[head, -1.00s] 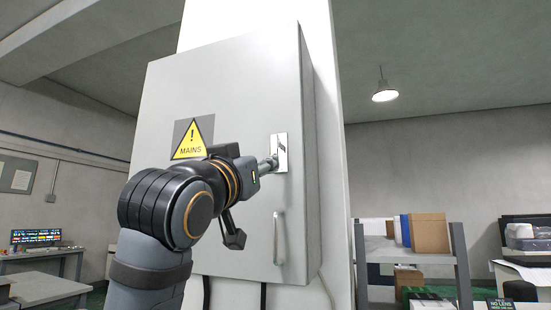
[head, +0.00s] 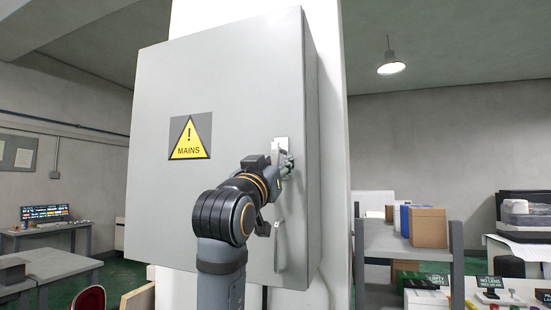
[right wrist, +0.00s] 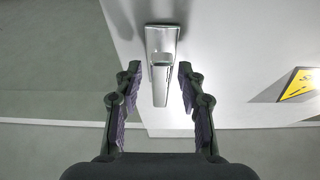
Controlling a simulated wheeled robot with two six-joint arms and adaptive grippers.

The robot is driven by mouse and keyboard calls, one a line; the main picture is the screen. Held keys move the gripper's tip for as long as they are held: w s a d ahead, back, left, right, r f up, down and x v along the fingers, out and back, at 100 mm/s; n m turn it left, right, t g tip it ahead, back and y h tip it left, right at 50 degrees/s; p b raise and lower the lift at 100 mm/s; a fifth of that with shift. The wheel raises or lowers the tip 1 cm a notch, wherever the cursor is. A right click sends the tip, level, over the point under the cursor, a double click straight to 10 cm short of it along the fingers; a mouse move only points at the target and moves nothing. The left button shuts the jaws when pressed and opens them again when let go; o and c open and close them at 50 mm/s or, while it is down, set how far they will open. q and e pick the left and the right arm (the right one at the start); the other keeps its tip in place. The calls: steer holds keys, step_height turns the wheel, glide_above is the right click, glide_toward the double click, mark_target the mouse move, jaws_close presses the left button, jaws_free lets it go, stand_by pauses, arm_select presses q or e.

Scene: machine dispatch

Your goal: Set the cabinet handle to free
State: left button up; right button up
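The grey cabinet (head: 235,90) hangs on a white column and its door is closed. Its handle (head: 281,146) is a metal plate with a lever, near the door's right edge. In the right wrist view the handle (right wrist: 161,72) is at top centre, its lever pointing down the picture. My right gripper (head: 284,166) is at the handle and partly covers it in the head view. In the right wrist view its fingers (right wrist: 160,88) are open, one on each side of the lever, with a gap on both sides. My left gripper is not in view.
A yellow MAINS sign (head: 190,136) is on the door left of the handle. A fixed vertical pull bar (head: 279,248) is below the handle. A grey shelf unit (head: 405,240) with boxes stands to the right. A desk with a lit panel (head: 45,213) is far left.

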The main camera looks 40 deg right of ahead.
steer(key=shift+a, duration=0.1)
jaws_close()
stand_by(0.4)
